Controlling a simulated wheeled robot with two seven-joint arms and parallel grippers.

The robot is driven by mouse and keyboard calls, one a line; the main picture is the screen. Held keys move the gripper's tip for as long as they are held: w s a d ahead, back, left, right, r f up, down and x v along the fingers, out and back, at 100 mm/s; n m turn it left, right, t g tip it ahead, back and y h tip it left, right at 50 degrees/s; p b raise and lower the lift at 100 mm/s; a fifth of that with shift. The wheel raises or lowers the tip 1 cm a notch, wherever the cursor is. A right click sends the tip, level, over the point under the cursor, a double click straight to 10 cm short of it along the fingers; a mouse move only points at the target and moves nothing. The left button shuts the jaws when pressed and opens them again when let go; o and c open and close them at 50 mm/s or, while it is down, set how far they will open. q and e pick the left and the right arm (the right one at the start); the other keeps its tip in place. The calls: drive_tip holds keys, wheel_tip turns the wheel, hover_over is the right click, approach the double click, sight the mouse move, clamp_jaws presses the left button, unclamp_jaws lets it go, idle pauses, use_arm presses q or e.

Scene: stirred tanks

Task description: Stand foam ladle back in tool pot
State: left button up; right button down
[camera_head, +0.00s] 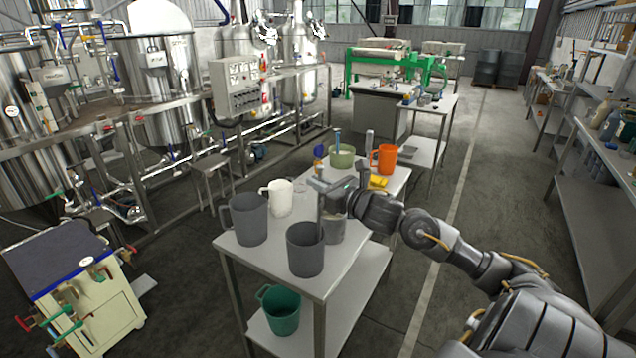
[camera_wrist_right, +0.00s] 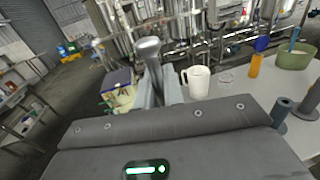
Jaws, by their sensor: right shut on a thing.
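My right gripper (camera_head: 322,187) is above the near part of the table, shut on a grey upright handle, likely the foam ladle (camera_head: 319,207). In the right wrist view the handle's rounded grey end (camera_wrist_right: 148,48) sticks up between the fingers (camera_wrist_right: 156,88). In the head view the handle runs down toward the rim of a dark grey pot (camera_head: 305,254), likely the tool pot, at the table's near edge. The ladle's lower end is hidden, so I cannot tell whether it is inside the pot or behind it. My left gripper is not in view.
A dark grey jug (camera_head: 248,222) and a white jug (camera_head: 280,197) stand left of the pot. A metal container (camera_head: 333,229) is close behind it. An orange jug (camera_head: 386,159) and a green bowl (camera_head: 342,158) stand farther back. A green bucket (camera_head: 281,312) is on the lower shelf.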

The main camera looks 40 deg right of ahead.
drive_tip(key=c, duration=1.5)
unclamp_jaws()
drive_tip(key=shift+f, duration=0.1)
drive_tip(key=s+b, duration=0.2)
drive_tip(key=s, duration=1)
drive_tip(key=shift+d, duration=0.45)
